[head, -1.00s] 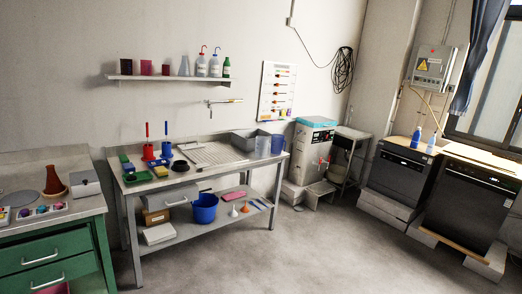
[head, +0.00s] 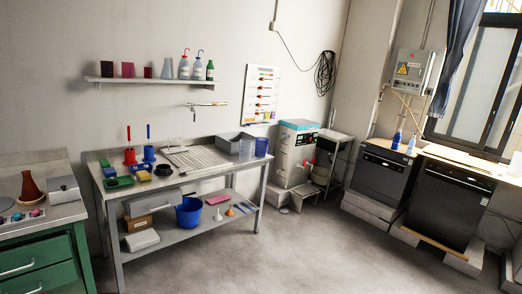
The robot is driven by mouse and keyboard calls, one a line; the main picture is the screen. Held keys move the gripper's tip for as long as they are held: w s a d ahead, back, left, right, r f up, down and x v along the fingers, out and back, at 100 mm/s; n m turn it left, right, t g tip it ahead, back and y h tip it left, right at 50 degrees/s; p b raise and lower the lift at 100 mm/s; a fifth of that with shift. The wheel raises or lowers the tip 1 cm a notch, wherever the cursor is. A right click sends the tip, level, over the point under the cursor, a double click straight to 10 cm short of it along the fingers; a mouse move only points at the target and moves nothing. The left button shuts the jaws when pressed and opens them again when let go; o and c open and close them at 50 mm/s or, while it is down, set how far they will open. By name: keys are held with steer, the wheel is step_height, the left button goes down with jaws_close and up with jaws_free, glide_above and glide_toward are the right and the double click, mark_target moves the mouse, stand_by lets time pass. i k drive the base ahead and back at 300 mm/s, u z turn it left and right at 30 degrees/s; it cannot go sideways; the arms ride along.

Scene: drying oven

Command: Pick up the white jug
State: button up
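I cannot pick out a white jug for certain. A small white object (head: 515,164) is cut off by the right picture edge, at the end of the wooden counter; I cannot tell what it is. Translucent bluish beakers or jugs (head: 262,147) stand at the right end of the metal table (head: 192,179). My gripper is not in view.
A green drawer cabinet (head: 35,262) is at lower left. A blue bucket (head: 188,212) sits on the table's lower shelf. Dark under-counter machines (head: 447,205) on pale blocks stand at right. The grey floor (head: 300,250) in the middle is clear.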

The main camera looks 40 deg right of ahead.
mark_target(246, 145)
steer(key=z, duration=0.2)
steer(key=i, duration=0.9)
steer(key=z, duration=0.55)
steer(key=i, duration=1.55)
steer(key=z, duration=0.7)
steer(key=i, duration=1.65)
steer(key=z, duration=0.25)
steer(key=i, duration=1.75)
steer(key=u, duration=1.35)
